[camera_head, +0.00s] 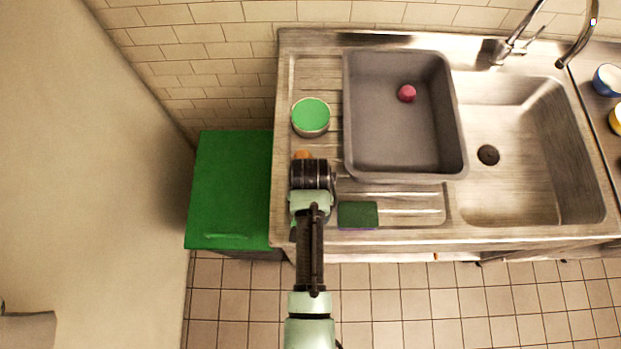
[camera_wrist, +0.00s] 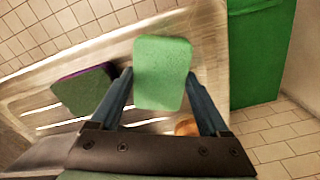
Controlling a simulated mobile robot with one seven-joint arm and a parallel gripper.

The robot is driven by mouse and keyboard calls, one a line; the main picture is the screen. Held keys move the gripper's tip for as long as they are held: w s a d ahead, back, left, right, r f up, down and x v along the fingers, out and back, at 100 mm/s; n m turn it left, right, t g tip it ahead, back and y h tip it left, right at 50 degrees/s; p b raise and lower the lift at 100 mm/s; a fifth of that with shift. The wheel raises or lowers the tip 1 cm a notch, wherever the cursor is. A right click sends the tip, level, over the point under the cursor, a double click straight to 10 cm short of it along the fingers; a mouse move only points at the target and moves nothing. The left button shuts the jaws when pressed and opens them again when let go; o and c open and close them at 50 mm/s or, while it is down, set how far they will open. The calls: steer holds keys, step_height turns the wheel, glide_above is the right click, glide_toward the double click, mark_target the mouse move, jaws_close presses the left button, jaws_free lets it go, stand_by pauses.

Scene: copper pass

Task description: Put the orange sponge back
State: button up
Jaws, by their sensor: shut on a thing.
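My gripper (camera_wrist: 159,78) is shut on a sponge (camera_wrist: 163,72) whose pale green face is toward the wrist camera. Its sides are hidden, so I cannot tell if its body is orange. In the head view my gripper (camera_head: 299,228) hangs over the left part of the drainboard, largely hidden by my wrist. A second sponge, green on top with a purple edge, lies on the drainboard (camera_head: 357,215) to the right and also shows in the wrist view (camera_wrist: 85,90). A small rounded orange thing (camera_head: 302,154) is partly hidden behind my wrist and shows in the wrist view (camera_wrist: 187,126).
A round green-topped container (camera_head: 310,116) stands on the sink's left side. A grey basin (camera_head: 400,165) holds a small red thing (camera_head: 407,93). The sink bowl (camera_head: 530,190) is empty. A green cabinet (camera_head: 230,190) stands at left. Blue and yellow cups are at far right.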

steer(key=shift+f, duration=0.35)
steer(key=o, duration=1.2)
steer(key=shift+r, duration=0.1)
steer(key=shift+c, duration=0.2)
step_height(320, 180, up, 13)
steer(key=w+r+n+t, duration=0.1)
steer(key=w+r+t, duration=0.7)
steer(key=w+r, duration=0.65)
steer(key=w+r+n+t, duration=0.1)
steer(key=w+r+t, duration=0.15)
steer(key=r, duration=0.65)
steer(key=w+r+t, duration=0.2)
steer(key=r+t, duration=0.2)
steer(key=r, duration=0.4)
steer(key=s+r+n+t, duration=0.1)
steer(key=s+r+t, duration=0.15)
steer(key=r, duration=0.55)
steer(key=s+r+t, duration=0.1)
steer(key=r+t, duration=0.2)
steer(key=r, duration=0.5)
steer(key=s+r+t, duration=0.3)
steer(key=s+r, duration=0.2)
steer(key=r, duration=0.3)
steer(key=s+r+n+t, duration=0.1)
steer(key=s+r+t, duration=0.3)
steer(key=s+r, duration=0.2)
step_height(320, 180, up, 3)
steer(key=shift+s+d+f+n+b, duration=0.15)
steer(key=shift+s+f+n+b, duration=0.05)
steer(key=shift+n+b, duration=0.1)
